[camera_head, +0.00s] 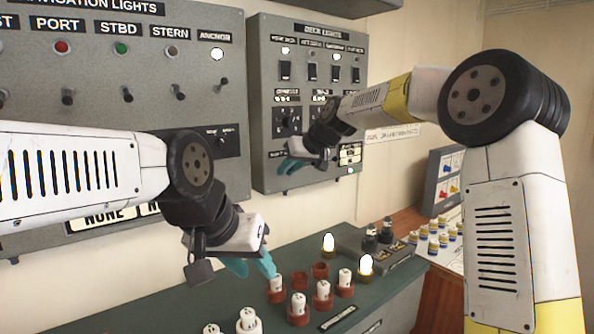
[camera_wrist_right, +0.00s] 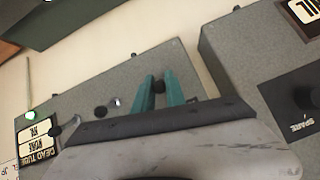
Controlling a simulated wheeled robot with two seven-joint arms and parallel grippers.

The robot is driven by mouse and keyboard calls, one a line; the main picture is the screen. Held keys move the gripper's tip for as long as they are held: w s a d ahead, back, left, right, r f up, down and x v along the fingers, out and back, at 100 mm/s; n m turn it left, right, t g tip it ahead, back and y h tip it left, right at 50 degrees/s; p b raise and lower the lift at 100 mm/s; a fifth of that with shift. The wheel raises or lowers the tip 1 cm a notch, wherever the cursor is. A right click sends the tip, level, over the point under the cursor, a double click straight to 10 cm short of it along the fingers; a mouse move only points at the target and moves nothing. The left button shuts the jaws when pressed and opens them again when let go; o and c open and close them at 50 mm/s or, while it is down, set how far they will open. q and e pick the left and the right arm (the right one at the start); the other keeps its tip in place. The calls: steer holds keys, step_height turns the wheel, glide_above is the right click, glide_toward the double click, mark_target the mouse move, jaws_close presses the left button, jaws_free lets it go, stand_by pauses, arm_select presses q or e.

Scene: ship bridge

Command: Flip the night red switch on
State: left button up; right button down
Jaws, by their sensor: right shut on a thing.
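The deck lights panel (camera_head: 264,60) hangs on the wall in the middle of the head view. My right gripper (camera_head: 290,166) is at its lower part, its teal fingers pointing left. In the right wrist view, the right gripper (camera_wrist_right: 158,92) is shut on a small dark switch knob (camera_wrist_right: 159,87) on the grey panel. I cannot read a night red label; the gripper and arm hide part of the panel. My left gripper (camera_head: 253,266) is empty and open, its fingers apart above the green counter, away from the panel.
The navigation lights panel (camera_head: 190,45) with several toggles is at the left. Below, the green counter (camera_head: 300,245) holds several white fuses in red-brown holders (camera_head: 298,310). A wooden desk (camera_head: 436,300) with small bottles (camera_head: 433,246) is at the right.

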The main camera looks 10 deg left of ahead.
stand_by(0.4)
steer(key=c, duration=1.5)
jaws_free()
steer(key=v, duration=0.7)
steer(key=shift+s+d+r, duration=0.2)
steer(key=shift+d+r, duration=0.05)
